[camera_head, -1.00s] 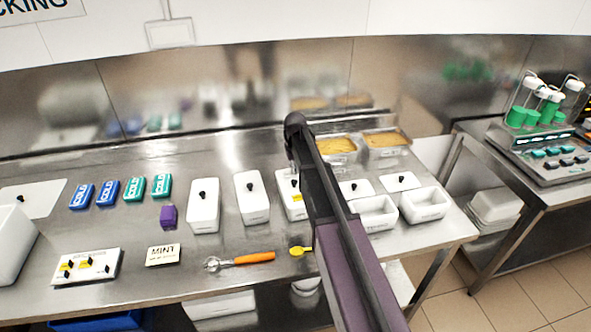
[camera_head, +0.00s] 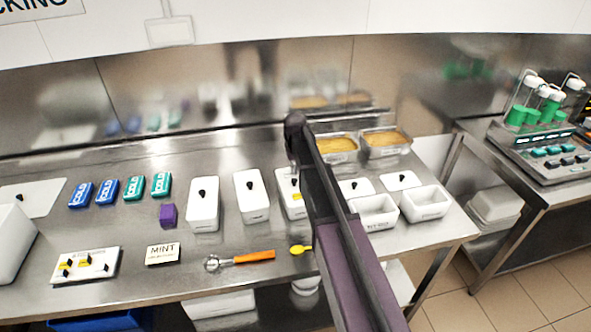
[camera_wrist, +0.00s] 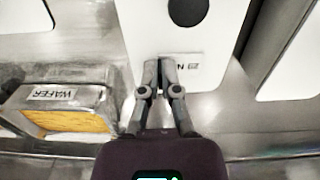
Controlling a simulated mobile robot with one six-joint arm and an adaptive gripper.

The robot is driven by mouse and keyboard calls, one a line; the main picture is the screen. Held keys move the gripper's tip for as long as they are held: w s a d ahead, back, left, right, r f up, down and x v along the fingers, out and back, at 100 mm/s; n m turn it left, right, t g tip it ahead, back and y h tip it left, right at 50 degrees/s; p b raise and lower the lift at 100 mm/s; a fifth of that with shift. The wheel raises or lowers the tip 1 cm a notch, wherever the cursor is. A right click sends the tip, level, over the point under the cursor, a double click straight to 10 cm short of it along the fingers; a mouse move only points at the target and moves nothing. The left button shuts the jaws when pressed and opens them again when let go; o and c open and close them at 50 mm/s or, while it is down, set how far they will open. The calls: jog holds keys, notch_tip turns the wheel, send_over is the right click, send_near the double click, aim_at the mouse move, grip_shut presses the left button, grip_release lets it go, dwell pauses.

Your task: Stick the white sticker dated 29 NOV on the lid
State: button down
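In the wrist view my gripper (camera_wrist: 165,62) has its fingers nearly together, with something dark between the tips. A white label, which looks like the white sticker (camera_wrist: 187,67), shows beside the tips with an "N" and small marks; its date is not readable. It lies over the white lid (camera_wrist: 215,30), beside the lid's black knob (camera_wrist: 188,10); I cannot tell whether it touches the lid. In the head view my arm hides the gripper and part of the lidded tub (camera_head: 290,195), which shows a yellow mark. A sticker card (camera_head: 100,277) lies at the front left.
A metal pan marked WAFER (camera_wrist: 60,95) stands beside the lid in the wrist view. Other lidded tubs (camera_head: 203,208), a MINT sign (camera_head: 163,254), an orange-handled scoop (camera_head: 245,258) and open white tubs (camera_head: 425,205) stand around. Bare steel (camera_head: 150,220) shows at the left.

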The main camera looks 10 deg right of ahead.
jog(key=shift+c, duration=0.8)
grip_release()
jog(key=shift+r, duration=0.2)
jog(key=shift+r+p, duration=3.3)
jog(key=shift+p, duration=0.2)
jog(key=s+a, duration=0.1)
jog(key=s, duration=2.6)
jog(key=shift+s+a+m, duration=0.3)
jog(key=shift+s+m, duration=0.1)
